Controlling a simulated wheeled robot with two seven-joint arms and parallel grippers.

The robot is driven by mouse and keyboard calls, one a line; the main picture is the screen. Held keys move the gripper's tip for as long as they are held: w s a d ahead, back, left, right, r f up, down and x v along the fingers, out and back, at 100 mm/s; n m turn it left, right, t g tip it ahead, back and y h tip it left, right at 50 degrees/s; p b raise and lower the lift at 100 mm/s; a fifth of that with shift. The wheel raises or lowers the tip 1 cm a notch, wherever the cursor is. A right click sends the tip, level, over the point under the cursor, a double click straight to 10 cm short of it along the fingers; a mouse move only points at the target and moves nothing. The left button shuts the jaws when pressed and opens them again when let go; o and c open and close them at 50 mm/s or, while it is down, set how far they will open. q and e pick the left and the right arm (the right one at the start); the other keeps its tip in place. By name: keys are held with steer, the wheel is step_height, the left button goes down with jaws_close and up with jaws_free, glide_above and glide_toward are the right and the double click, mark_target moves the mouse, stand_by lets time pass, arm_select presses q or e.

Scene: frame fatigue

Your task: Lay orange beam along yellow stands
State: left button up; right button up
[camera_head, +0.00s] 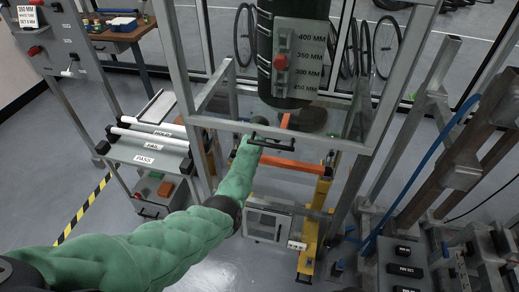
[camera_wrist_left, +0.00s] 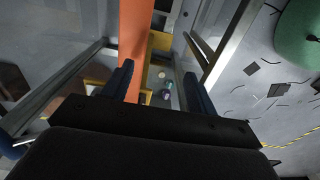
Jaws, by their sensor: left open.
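My left gripper (camera_head: 262,139) is at the end of the green-sleeved arm, inside the metal frame. It is open, with two dark fingers apart in the left wrist view (camera_wrist_left: 158,90). The orange beam (camera_head: 294,166) lies crosswise beyond and below the gripper, its right end at a yellow stand (camera_head: 312,228). In the left wrist view an orange bar (camera_wrist_left: 134,35) runs away from near the left finger; I cannot tell if they touch. Yellow parts (camera_wrist_left: 160,41) show beyond it. My right gripper is out of view.
Metal frame posts and a crossbar (camera_head: 270,134) surround the gripper. A dark green cylinder with a height plate (camera_head: 300,60) hangs above. A labelled trolley (camera_head: 150,150) stands left, a grey box (camera_head: 268,222) below, and a steel rack (camera_head: 460,150) right.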

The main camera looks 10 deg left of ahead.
arm_select(q)
steer(key=s+p, duration=0.5)
steer(key=s, duration=0.3)
steer(key=shift+a+p, duration=0.15)
steer(key=shift+p, duration=0.2)
steer(key=shift+w, duration=0.1)
